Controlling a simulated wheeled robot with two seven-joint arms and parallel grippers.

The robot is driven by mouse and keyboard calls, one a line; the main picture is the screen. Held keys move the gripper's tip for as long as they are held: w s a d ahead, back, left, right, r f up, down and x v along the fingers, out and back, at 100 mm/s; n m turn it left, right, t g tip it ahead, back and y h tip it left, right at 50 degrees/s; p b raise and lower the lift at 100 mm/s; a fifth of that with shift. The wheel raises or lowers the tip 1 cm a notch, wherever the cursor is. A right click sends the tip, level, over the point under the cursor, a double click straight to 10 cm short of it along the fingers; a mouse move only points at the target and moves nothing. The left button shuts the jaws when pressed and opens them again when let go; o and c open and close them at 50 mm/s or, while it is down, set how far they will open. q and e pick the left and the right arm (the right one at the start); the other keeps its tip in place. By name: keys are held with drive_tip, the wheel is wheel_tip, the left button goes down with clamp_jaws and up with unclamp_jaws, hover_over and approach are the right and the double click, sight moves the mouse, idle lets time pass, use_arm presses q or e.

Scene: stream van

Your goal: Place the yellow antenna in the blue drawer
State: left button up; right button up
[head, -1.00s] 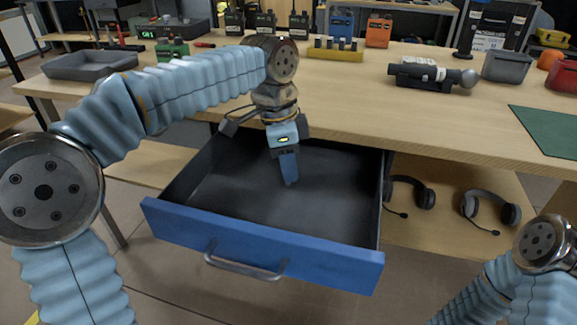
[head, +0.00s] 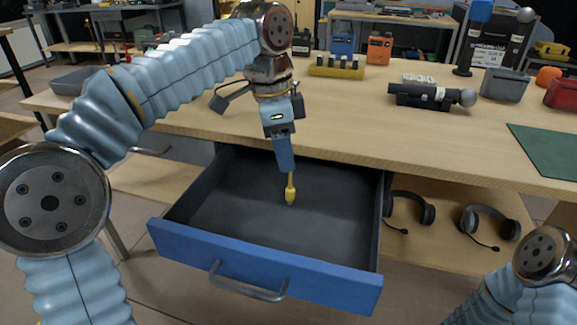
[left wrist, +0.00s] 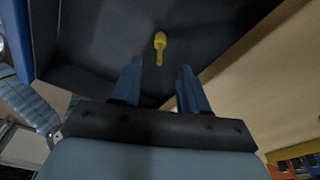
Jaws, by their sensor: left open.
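The blue drawer (head: 330,276) is pulled out below the tabletop, with a dark inside and a metal handle. The yellow antenna (head: 290,191) is inside it, near the middle, with its thick end toward the drawer front. In the left wrist view the antenna (left wrist: 159,46) shows against the dark drawer floor, beyond the fingertips. My left gripper (head: 285,166) is over the drawer, just above the antenna. Its two fingers (left wrist: 160,78) are apart with nothing held between them. My right gripper is out of view.
The wooden tabletop (head: 350,130) overhangs the back of the drawer. On it are a black cylindrical device (head: 425,95), a yellow block (head: 337,67), a grey bin (head: 505,84) and a green mat (head: 548,150). Headsets (head: 410,208) lie on the shelf right of the drawer.

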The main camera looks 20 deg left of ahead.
use_arm(q)
drive_tip(key=r, duration=0.3)
drive_tip(key=shift+s+a+r+p, duration=0.1)
drive_tip(key=shift+a+r+p, duration=0.15)
drive_tip(key=shift+p, duration=0.1)
drive_tip(key=shift+c, duration=0.2)
idle(0.8)
